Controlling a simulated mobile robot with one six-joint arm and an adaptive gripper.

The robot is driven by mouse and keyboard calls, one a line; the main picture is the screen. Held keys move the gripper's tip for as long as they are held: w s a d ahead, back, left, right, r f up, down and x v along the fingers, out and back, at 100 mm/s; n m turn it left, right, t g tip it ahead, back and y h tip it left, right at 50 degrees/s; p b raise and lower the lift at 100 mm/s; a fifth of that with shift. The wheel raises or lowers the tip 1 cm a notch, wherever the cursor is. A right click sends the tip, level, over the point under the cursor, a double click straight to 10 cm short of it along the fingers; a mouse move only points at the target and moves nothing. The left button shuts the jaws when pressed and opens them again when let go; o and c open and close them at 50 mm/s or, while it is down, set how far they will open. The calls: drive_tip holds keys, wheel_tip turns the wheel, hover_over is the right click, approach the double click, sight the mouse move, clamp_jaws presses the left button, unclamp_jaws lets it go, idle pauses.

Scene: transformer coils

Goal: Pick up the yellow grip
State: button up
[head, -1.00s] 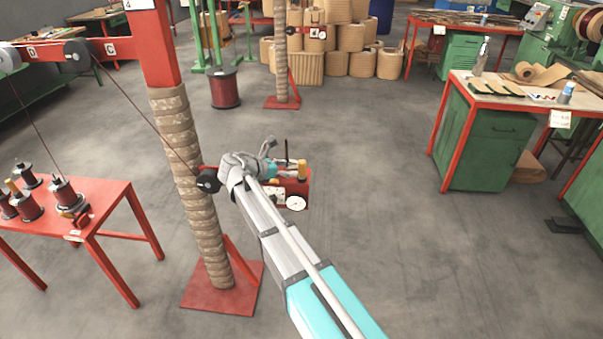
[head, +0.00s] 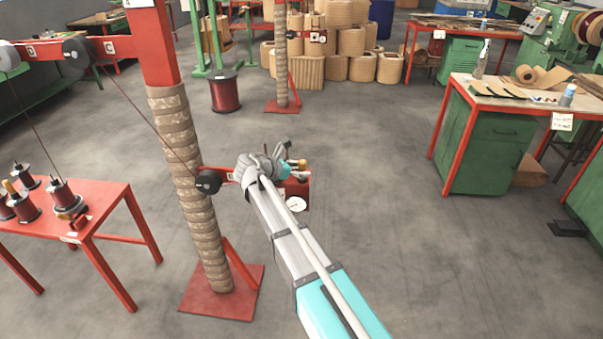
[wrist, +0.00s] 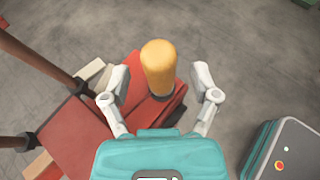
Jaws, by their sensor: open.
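The yellow grip (wrist: 159,68) stands up from a red block, between the two fingers of my gripper (wrist: 162,80) in the wrist view. My gripper is open. A gap shows between the grip and each finger, and I see no contact. In the head view a small part of the yellow grip (head: 302,163) shows just right of my gripper (head: 288,150), above the red unit (head: 301,186) with a white dial (head: 296,204). My wrist hides much of that unit.
A wrapped post (head: 200,190) on a red base plate stands left of my arm. A red table (head: 105,205) with several spools is at the left. A green cabinet (head: 490,150) stands at the right. In the wrist view a dark rod (wrist: 40,60) rises left of my gripper. Open floor lies around.

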drive_tip(key=shift+w+d+f, duration=0.25)
drive_tip(key=shift+w+d, duration=0.15)
drive_tip(key=shift+d, duration=0.1)
drive_tip(key=shift+c, duration=0.3)
clamp_jaws()
